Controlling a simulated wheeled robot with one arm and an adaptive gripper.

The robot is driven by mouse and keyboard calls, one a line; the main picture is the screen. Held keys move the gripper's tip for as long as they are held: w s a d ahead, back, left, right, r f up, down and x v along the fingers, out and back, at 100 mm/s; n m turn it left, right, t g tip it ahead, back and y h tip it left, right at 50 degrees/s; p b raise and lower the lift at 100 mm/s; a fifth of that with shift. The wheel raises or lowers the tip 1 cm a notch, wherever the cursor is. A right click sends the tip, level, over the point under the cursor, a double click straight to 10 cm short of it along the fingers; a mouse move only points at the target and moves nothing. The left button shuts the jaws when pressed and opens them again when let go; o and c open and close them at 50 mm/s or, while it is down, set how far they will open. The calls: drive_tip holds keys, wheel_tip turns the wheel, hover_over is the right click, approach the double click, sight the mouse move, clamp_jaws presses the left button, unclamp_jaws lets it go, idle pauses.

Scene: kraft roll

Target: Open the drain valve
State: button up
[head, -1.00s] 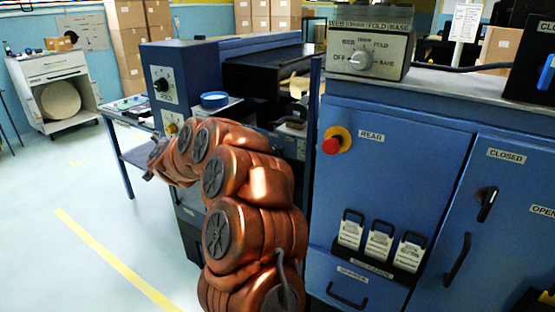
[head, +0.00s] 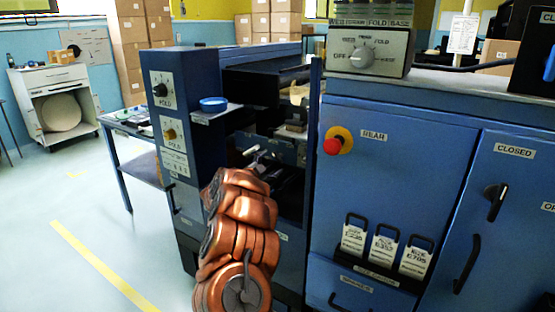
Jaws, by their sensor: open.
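A black rotary lever (head: 496,202) is on the blue cabinet at the right. It points up, slightly tilted, towards a CLOSED label (head: 514,151); an OPEN label at the right edge is cut off. No label naming a drain valve is readable, so I cannot tell whether this lever is that valve. My gripper (head: 257,154) is small and partly hidden at the far end of my copper arm, before the machine's dark opening. It is open, and I see nothing held in it. It is well left of the lever.
A red knob (head: 333,146) sits beside the REAR label. Several tagged cards (head: 383,249) stand in a holder below. A selector box (head: 369,52) is on top of the cabinet. A blue round lid (head: 213,104) lies on a ledge. Free floor (head: 60,200) is at the left.

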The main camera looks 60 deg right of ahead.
sight(277, 158)
drive_tip(key=shift+w+d, duration=0.2)
drive_tip(key=shift+d, duration=2.6)
drive_tip(key=shift+c, duration=0.4)
drive_tip(key=c, duration=1.1)
